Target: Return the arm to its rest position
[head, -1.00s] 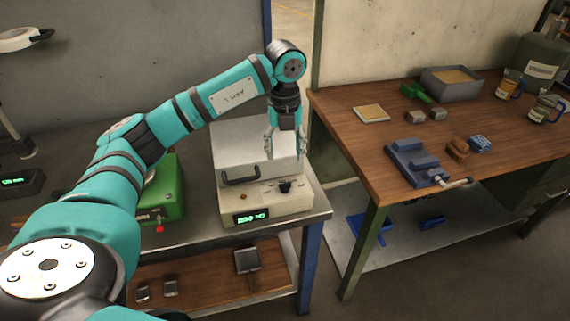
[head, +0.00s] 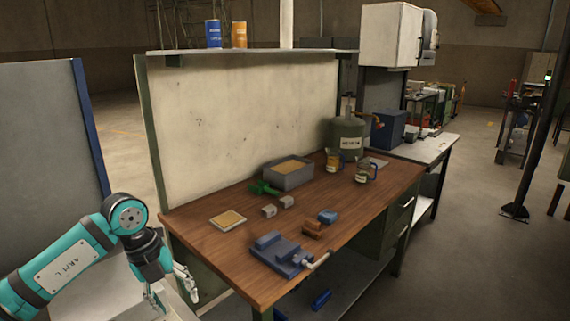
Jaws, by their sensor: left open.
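My left arm comes in from the lower left, bent down at the wrist. Its gripper (head: 172,290) is open and empty, above the pale furnace (head: 128,290) at the lower left edge of the view. Most of the furnace is hidden by the arm or cut off by the frame. My right gripper is not in view.
A wooden workbench (head: 195,245) holds a blue vise (head: 275,253), a grey sand tray (head: 289,175), a square pad (head: 228,220), small blocks and two mugs. A green tank (head: 346,138) stands at its back. Open floor (head: 470,240) lies to the right.

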